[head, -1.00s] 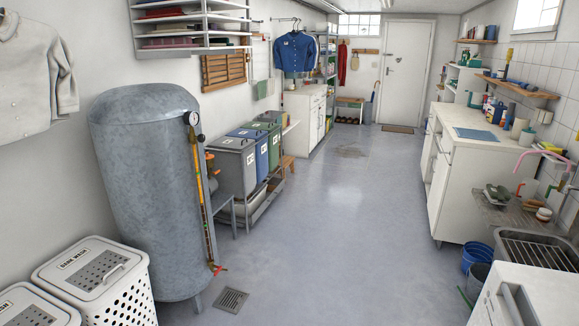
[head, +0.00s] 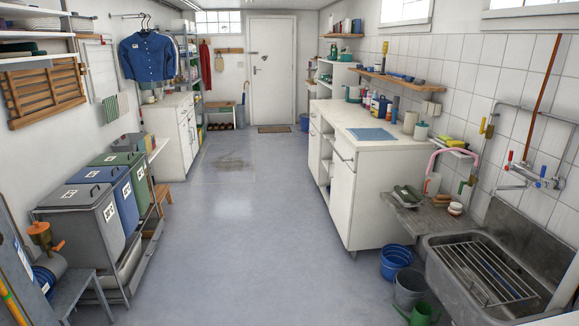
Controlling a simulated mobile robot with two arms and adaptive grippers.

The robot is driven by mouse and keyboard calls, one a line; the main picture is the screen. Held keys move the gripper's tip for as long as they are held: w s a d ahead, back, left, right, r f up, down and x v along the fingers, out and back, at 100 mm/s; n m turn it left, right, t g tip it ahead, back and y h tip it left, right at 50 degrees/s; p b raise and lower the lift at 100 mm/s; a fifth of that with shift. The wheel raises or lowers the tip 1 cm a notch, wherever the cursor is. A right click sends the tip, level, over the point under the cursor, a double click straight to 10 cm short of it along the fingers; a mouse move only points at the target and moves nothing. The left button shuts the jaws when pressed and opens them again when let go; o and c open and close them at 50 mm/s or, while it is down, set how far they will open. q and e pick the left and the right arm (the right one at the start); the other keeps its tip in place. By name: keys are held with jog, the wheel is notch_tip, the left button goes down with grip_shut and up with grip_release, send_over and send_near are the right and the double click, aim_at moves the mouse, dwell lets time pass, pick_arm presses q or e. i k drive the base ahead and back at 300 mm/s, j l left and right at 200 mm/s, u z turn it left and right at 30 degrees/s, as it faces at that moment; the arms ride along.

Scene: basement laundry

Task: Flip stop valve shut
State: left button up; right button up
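No fitting is marked as the stop valve, and I cannot tell which one it is. In the head view, a small yellow-handled fitting (head: 487,127) sits on the grey pipework on the tiled wall at the right. Its handle looks roughly upright. A mixer tap (head: 527,177) with red and blue handles is mounted above the sink. At the far left, an orange-brown fitting (head: 42,236) with an orange handle stands near a grey stool. Neither of my grippers is in view.
A stone sink (head: 440,262) with a wire rack fills the lower right. Buckets (head: 396,262) stand on the floor beside it. The middle floor (head: 240,220) is clear.

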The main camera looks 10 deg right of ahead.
aim_at(481, 131)
jog(key=i+l+z, duration=0.2)
jog(key=z, duration=0.25)
jog(key=i+z, duration=1.1)
jog(key=z, duration=0.15)
jog(key=i+j, duration=1.25)
jog(key=i, duration=0.15)
jog(key=i+j+u, duration=0.1)
jog(key=i+j, duration=0.55)
jog(key=i, duration=0.05)
